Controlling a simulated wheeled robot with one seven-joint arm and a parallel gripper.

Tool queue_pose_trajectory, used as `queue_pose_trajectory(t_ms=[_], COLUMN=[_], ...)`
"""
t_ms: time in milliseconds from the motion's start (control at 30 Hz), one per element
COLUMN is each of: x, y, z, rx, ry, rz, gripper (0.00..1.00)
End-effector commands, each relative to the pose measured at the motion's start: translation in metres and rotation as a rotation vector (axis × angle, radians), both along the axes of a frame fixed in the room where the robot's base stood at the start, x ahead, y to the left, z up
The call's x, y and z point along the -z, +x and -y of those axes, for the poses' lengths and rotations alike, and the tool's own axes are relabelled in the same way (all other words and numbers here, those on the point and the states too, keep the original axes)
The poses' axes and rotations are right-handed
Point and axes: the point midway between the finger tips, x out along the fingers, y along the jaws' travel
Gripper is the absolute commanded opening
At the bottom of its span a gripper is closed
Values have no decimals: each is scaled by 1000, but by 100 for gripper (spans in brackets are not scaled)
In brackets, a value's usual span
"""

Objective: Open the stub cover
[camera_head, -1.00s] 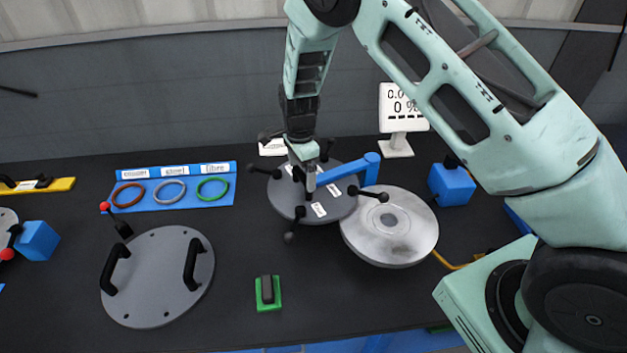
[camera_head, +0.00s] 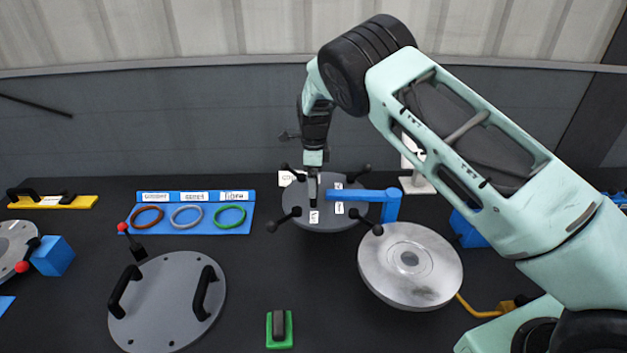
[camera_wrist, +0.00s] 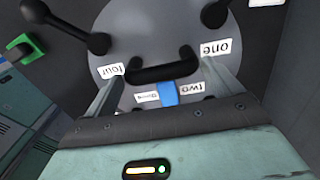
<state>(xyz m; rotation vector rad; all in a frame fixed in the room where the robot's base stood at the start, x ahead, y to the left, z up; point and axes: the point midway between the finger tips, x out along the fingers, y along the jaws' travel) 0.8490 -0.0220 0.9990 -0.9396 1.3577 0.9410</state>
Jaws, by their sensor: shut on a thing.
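The stub cover is a dark grey disc (camera_head: 341,222) with black knobs around its rim and white number labels. A blue swing arm (camera_head: 350,194) runs from a post at right across the cover. The cover is beside and behind a bare silver round flange (camera_head: 410,278), apart from it. My gripper (camera_head: 313,196) points down at the cover. In the wrist view, my gripper (camera_wrist: 160,88) has its fingers at both ends of the black handle (camera_wrist: 162,70) on the cover and is shut on it. The blue arm's end (camera_wrist: 168,94) shows behind the handle.
A grey plate (camera_head: 166,300) with two black handles lies front left. A blue tray (camera_head: 170,228) holds three rings. A green block (camera_head: 279,331) stands at the front; a blue block (camera_head: 468,230) and a display stand (camera_head: 417,186) are at right.

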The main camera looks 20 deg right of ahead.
Motion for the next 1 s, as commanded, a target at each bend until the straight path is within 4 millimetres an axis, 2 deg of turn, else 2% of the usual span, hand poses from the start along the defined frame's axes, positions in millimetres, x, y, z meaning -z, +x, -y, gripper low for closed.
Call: queue_pose_trajectory(t_ms=[233,267,300,533,667,767,1000], x=[0,0,0,-1,-9,-25,-80], y=[0,0,0,0,1,1,1], z=[2,2,2,1,1,0,1], rx=[0,0,0,-1,-1,-2,-1], ry=[-4,-4,-3,-2,0,0,-1], rz=[2,2,2,2,3,4,7], gripper=[50,94,100,100,100,100,100])
